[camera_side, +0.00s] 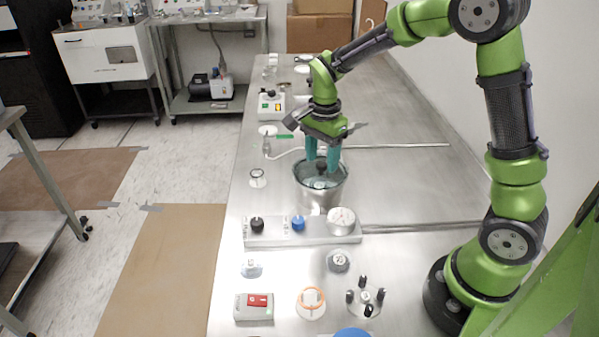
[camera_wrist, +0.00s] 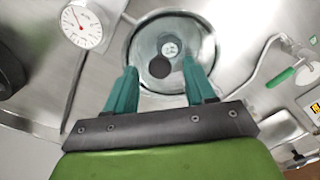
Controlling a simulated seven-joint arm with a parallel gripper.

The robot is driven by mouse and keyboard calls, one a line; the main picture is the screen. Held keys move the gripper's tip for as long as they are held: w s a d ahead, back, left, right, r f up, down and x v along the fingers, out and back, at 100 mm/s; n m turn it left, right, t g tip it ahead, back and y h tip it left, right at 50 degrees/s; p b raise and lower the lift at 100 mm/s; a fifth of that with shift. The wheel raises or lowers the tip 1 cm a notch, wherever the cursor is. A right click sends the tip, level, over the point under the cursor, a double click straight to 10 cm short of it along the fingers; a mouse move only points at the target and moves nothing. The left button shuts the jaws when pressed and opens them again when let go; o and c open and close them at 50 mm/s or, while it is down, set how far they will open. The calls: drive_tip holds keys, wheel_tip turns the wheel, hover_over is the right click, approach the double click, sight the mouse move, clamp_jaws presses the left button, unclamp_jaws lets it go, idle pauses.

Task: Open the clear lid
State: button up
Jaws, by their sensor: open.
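A steel pot (camera_side: 318,200) stands on the steel bench, and its round rim shows in the wrist view (camera_wrist: 131,52). The clear lid (camera_wrist: 150,45) is hard to make out across the pot's mouth. A black knob (camera_side: 321,168) stands at its middle; it is a dark disc in the wrist view (camera_wrist: 159,68). My gripper (camera_side: 321,163) points down over the pot with its teal fingers apart, one on each side of the knob. In the wrist view the open fingers (camera_wrist: 160,66) straddle the knob. I cannot tell whether they touch it.
A panel with a black knob (camera_side: 257,224), a blue knob (camera_side: 298,222) and a white dial gauge (camera_side: 342,218) lies in front of the pot. A curved tube with a green handle (camera_wrist: 281,77) is beside the pot. The bench to the pot's right is mostly clear.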

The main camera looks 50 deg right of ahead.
drive_tip(key=shift+f, duration=0.45)
drive_tip(key=shift+c, duration=0.2)
clamp_jaws()
